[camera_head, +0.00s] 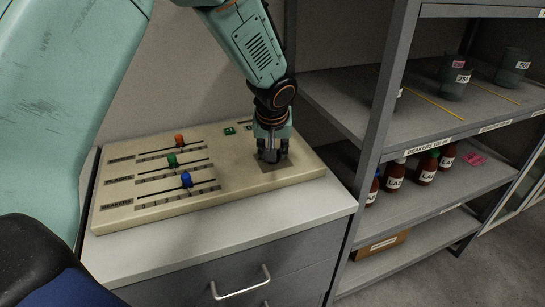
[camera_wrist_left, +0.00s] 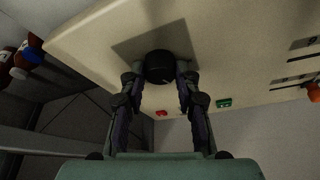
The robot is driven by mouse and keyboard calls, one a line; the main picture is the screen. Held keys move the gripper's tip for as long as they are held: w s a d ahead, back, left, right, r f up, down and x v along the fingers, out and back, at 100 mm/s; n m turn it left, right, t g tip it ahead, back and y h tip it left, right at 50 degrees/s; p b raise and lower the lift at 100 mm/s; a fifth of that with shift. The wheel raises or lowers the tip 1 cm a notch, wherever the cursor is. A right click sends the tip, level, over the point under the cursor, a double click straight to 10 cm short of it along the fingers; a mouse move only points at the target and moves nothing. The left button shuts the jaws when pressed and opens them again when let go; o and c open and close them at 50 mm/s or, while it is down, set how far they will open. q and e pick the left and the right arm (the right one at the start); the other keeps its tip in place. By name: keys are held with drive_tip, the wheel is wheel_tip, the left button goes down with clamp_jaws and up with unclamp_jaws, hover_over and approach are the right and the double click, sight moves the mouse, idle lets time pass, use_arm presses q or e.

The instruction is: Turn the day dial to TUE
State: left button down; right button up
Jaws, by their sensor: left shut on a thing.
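The day dial is a round dark knob (camera_wrist_left: 160,66) on a darker square plate (camera_wrist_left: 128,47) at one end of the beige control panel (camera_head: 225,185). My left gripper (camera_head: 271,153) reaches down from above at the right end of the panel. Its two fingers (camera_wrist_left: 158,78) are shut on the knob from both sides, as the left wrist view shows. In the head view the fingers largely cover the knob. The day marks and the dial's pointer cannot be read in either view. My right gripper is not in view.
Orange (camera_head: 179,140), green (camera_head: 172,160) and blue (camera_head: 186,180) slider knobs stand on the panel's left part. A green button (camera_head: 229,131) is behind them. The panel lies on a white-topped drawer cabinet (camera_head: 235,252). A grey shelf post (camera_head: 374,150) rises at the right, near labelled bottles (camera_head: 427,170).

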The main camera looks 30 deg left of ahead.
use_arm(q)
drive_tip(key=shift+w+n+b, duration=0.1)
drive_tip(key=shift+n+b, duration=0.5)
drive_tip(key=shift+b, duration=0.2)
drive_tip(key=shift+r+y, duration=0.1)
drive_tip(key=shift+y, duration=0.2)
drive_tip(key=c, duration=1)
unclamp_jaws()
drive_tip(key=shift+o, duration=0.2)
drive_tip(key=v, duration=1.2)
drive_tip(key=shift+w, duration=0.2)
